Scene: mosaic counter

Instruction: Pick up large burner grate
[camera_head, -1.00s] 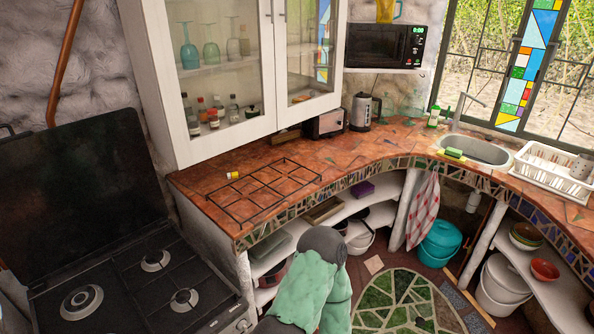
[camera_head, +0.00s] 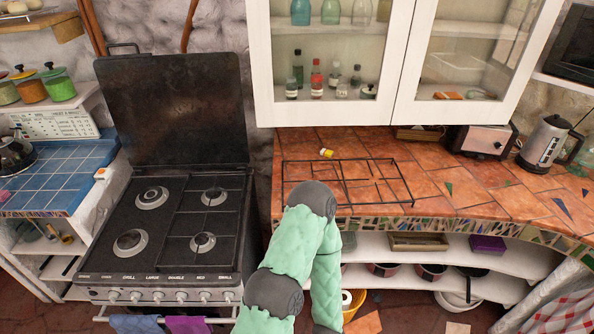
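A black wire burner grate (camera_head: 376,180), a wide rectangle of thin bars, lies flat on the terracotta-tiled counter (camera_head: 440,190) right of the stove. My green, grey-jointed arm (camera_head: 312,240) rises from the bottom and covers part of the grate's front edge in this view. I cannot tell whether it touches it. The stove (camera_head: 165,235) has several burners and a raised dark lid. Thin bars seem to lie over its right-hand burners; the left-hand burners look bare. Neither gripper shows.
A toaster (camera_head: 482,140) and a kettle (camera_head: 545,143) stand farther right. A white glass-door cabinet (camera_head: 395,62) hangs low above the counter. Shelves with pots are underneath. A blue-tiled counter (camera_head: 55,170) is left of the stove.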

